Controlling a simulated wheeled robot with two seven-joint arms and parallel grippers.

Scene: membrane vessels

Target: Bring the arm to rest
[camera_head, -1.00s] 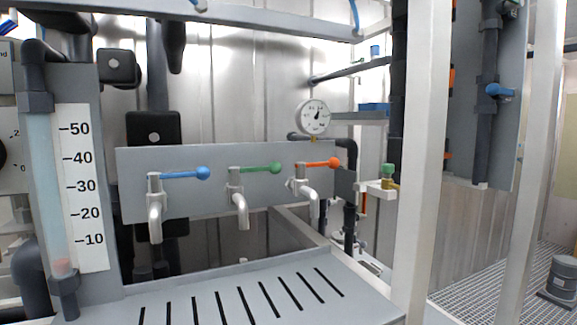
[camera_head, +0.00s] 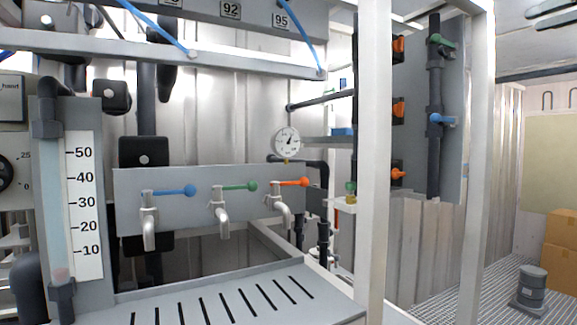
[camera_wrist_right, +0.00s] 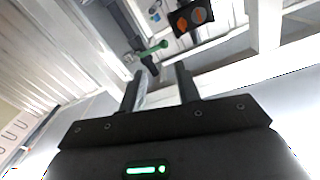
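My right gripper (camera_wrist_right: 160,72) shows in the right wrist view, its two dark fingers apart with no object visibly held between them. Beyond the fingertips are a green-handled valve (camera_wrist_right: 152,49) and a dark block with orange and grey round parts (camera_wrist_right: 190,16); the gripper looks clear of both. Neither gripper shows in the head view. My left gripper is out of sight.
In the head view, a panel carries taps with blue (camera_head: 190,191), green (camera_head: 252,186) and orange (camera_head: 303,182) levers above a slotted tray (camera_head: 155,299). A white frame post (camera_head: 374,160) stands right of it. Grated floor (camera_head: 445,295) holds a grey drum (camera_head: 531,285) and cardboard boxes (camera_head: 562,240).

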